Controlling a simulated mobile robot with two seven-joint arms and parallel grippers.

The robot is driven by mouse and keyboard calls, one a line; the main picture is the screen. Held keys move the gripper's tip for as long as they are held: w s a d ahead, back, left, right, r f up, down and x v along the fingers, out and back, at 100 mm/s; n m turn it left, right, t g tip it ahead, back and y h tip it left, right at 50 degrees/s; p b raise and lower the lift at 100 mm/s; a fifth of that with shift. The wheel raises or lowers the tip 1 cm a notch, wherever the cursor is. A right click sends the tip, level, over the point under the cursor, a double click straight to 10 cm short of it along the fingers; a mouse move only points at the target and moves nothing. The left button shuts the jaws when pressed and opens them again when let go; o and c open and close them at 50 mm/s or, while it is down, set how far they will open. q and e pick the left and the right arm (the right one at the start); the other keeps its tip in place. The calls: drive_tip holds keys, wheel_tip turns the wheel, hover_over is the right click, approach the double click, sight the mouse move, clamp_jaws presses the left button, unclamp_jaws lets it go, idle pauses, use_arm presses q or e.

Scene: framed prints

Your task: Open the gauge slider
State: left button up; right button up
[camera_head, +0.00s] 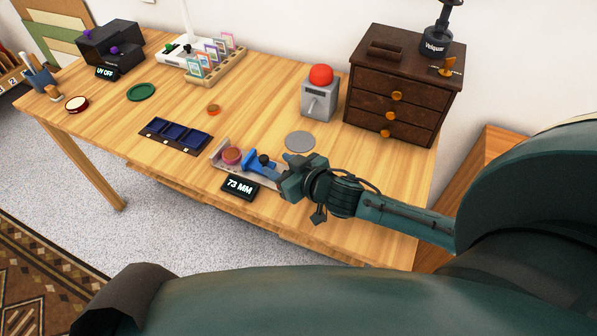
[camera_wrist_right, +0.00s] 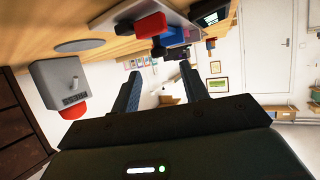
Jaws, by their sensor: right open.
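The gauge lies near the table's front edge, with a pale grey track (camera_head: 217,150) and a blue slider (camera_head: 258,163). The gauge's black display (camera_head: 240,187) reads 73 MM. My right gripper (camera_head: 289,172) is just right of the slider and covers the gauge's right end. In the right wrist view its two fingers (camera_wrist_right: 160,72) are apart with nothing between them. A red block (camera_wrist_right: 150,25) shows there in front of the blue slider (camera_wrist_right: 172,38). Whether the fingers touch the gauge is unclear. My left gripper is out of view.
A grey box with a red dome button (camera_head: 320,75) and a brown drawer cabinet (camera_head: 403,85) stand behind my right gripper. A flat grey disc (camera_head: 300,141) lies between them and the gripper. A dark blue tray (camera_head: 176,136) lies left of the gauge.

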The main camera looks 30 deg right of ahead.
drive_tip(key=v, duration=0.7)
drive_tip(key=shift+r, duration=0.15)
drive_tip(key=shift+s, duration=0.1)
drive_tip(key=s+g+h, duration=0.1)
drive_tip(key=s, duration=0.1)
drive_tip(key=s+f+m+g+h, duration=0.1)
drive_tip(key=s, duration=0.1)
drive_tip(key=s+d+f+g+h, duration=0.1)
drive_tip(key=s+g, duration=0.1)
drive_tip(key=shift+s+f+m+h, duration=0.25)
drive_tip(key=shift+s+m+h, duration=0.15)
drive_tip(key=s+a+f+g, duration=0.1)
drive_tip(key=s+g, duration=0.5)
drive_tip(key=s, duration=0.4)
drive_tip(key=w+a+f+n+t+y+p, duration=0.1)
drive_tip(key=w+a+f+t+y+p, duration=0.1)
drive_tip(key=w+a+f+t+y, duration=0.1)
drive_tip(key=shift+w+a+f+n+t+y+p, duration=0.45)
drive_tip(key=shift+w+a+t, duration=0.85)
drive_tip(key=shift+a+t, duration=0.75)
